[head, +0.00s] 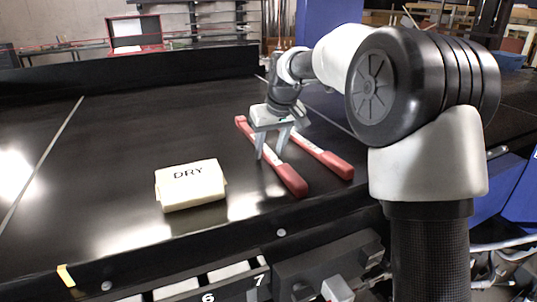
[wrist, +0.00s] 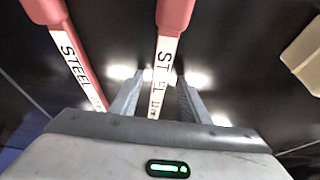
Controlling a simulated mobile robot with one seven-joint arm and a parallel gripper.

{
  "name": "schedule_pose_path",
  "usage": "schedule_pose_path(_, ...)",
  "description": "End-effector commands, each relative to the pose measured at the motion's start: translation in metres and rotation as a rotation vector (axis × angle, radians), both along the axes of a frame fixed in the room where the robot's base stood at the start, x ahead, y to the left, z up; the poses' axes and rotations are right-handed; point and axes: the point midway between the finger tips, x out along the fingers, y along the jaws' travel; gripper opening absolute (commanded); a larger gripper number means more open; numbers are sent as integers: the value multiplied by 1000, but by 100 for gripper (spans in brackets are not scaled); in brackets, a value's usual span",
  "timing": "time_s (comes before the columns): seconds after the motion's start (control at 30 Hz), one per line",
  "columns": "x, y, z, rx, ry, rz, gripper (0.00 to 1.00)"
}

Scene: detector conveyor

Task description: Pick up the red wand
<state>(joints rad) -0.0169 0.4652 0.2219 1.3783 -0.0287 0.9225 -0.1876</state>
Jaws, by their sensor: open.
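Two red wands with white middle sections lie side by side on the black conveyor. In the head view, the left wand (head: 289,178) is under my gripper and the right wand (head: 328,160) is just beside it. My gripper (head: 270,156) points down, open and empty, with its fingers at the left wand's middle. In the wrist view, this wand (wrist: 174,14) runs between the fingers (wrist: 160,80), its white part lettered "STEEL" and partly hidden by my gripper. The other wand (wrist: 66,48) lies outside the fingers to the left. I cannot tell whether the fingers touch the wand.
A cream block marked "DRY" (head: 190,186) lies on the conveyor (head: 110,150) left of the wands; its edge shows at the right of the wrist view (wrist: 306,58). The conveyor's left part is clear. A raised dark rail (head: 150,248) runs along the near edge.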

Motion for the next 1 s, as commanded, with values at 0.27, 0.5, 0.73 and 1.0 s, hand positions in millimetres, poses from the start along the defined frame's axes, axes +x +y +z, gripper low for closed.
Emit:
schedule_pose_path(0.27,0,0,1,0,0,0,10)
schedule_pose_path(0.5,0,0,1,1,-2,0,0)
schedule_pose_path(0.73,1,0,17,1,-6,0,0)
schedule_pose_path(1.0,1,0,71,2,-6,0,0)
